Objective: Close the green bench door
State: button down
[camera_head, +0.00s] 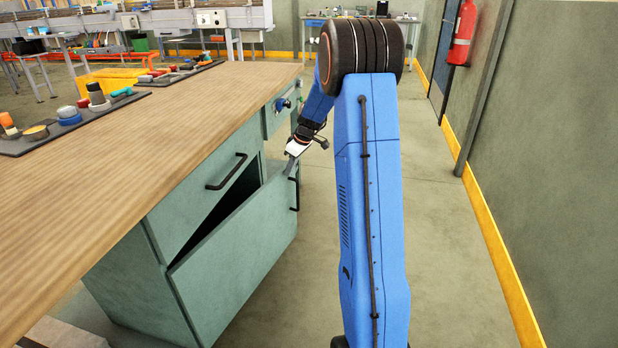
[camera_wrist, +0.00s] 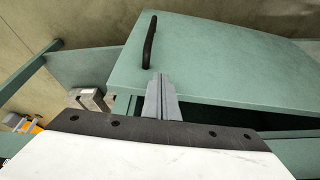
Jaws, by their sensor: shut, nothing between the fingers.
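The green bench door (camera_head: 240,262) stands ajar on the front of the green cabinet under the wooden worktop, with a dark gap along its top. Its black handle (camera_head: 294,193) is near the free edge. In the wrist view the door (camera_wrist: 225,65) fills the upper right, with the handle (camera_wrist: 149,40) at its upper left. My gripper (camera_head: 289,170) is at the door's top edge near the handle. In the wrist view my gripper's fingers (camera_wrist: 161,82) are together and empty, just below the handle. I cannot tell whether they touch the door.
A drawer with a black handle (camera_head: 227,172) sits above the door. Tool trays (camera_head: 75,118) lie on the wooden worktop (camera_head: 170,150). Clear floor (camera_head: 440,240) runs along the right, up to a wall with a red fire extinguisher (camera_head: 463,35).

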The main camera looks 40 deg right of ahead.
jog(key=w+a+n, duration=0.1)
jog(key=w+a, duration=0.2)
jog(key=w, duration=0.4)
jog(key=shift+a+n+y, duration=0.3)
jog(key=shift+a+n, duration=0.1)
